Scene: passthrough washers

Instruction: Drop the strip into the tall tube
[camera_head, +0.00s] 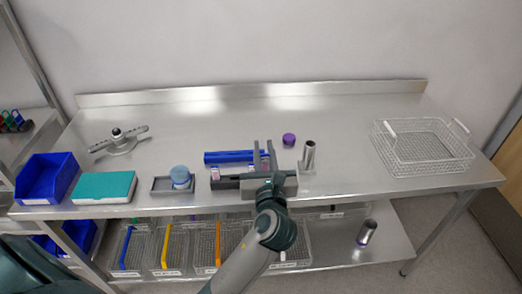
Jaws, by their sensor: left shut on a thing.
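My left gripper (264,157) is over the front middle of the steel table, with its fingers pointing to the back. It is shut on a small, thin, pale thing that looks like the strip; the fingers mostly hide it. The tall tube (309,154), a grey metal cylinder, stands upright just right of the gripper, apart from it. My right gripper is not in view.
A blue block (226,157) and a dark rack (228,183) lie by the gripper. A purple cap (289,139) is behind the tube. A wire basket (423,147) stands right, a teal box (104,187) and blue bin (47,179) left. The table's back is mostly clear.

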